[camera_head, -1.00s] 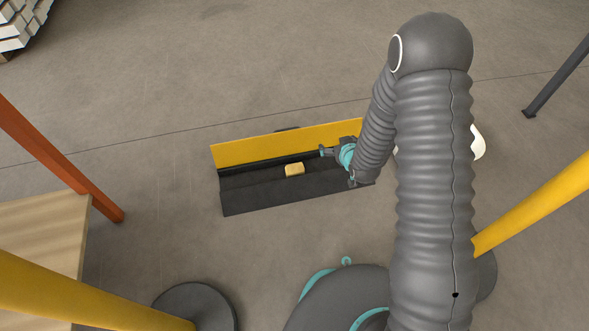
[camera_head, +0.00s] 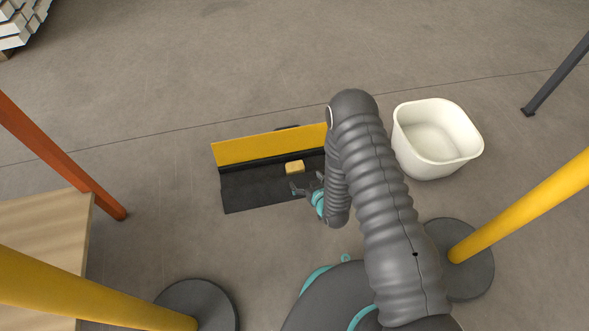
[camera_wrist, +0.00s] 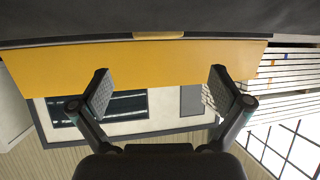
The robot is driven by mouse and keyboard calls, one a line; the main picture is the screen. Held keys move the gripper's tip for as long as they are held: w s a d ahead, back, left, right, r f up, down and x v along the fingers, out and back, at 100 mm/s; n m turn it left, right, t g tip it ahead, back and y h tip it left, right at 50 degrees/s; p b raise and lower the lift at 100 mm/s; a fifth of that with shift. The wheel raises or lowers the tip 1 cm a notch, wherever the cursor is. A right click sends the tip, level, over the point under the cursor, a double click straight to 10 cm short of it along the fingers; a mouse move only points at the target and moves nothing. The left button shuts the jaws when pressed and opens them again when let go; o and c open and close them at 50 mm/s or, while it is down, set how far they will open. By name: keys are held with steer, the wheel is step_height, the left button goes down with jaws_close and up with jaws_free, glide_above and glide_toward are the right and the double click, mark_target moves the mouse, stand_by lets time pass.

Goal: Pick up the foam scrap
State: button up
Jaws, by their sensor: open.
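The foam scrap (camera_head: 295,167) is a small pale yellow block lying on the black floor of a shallow holder (camera_head: 245,195) with a yellow back wall. My gripper (camera_head: 304,183) is open and empty, just on the near side of the scrap, low over the black floor. In the wrist view the open fingers (camera_wrist: 159,75) spread wide. The scrap shows there as a thin tan strip (camera_wrist: 158,35) near the top, centred between the fingers and apart from them.
The yellow back wall (camera_head: 260,147) stands behind the scrap. A white tub (camera_head: 437,140) stands on the floor to the right. Yellow posts (camera_head: 525,208) and an orange post (camera_head: 60,155) stand around. A wooden surface (camera_head: 45,225) is at left. Open floor lies beyond the holder.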

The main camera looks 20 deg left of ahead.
mark_target(295, 167)
steer(key=x, duration=0.9)
steer(key=shift+w+d+b, duration=0.1)
steer(key=shift+w+b, duration=0.05)
steer(key=shift+b, duration=0.25)
steer(key=shift+c, duration=0.3)
steer(key=c, duration=0.6)
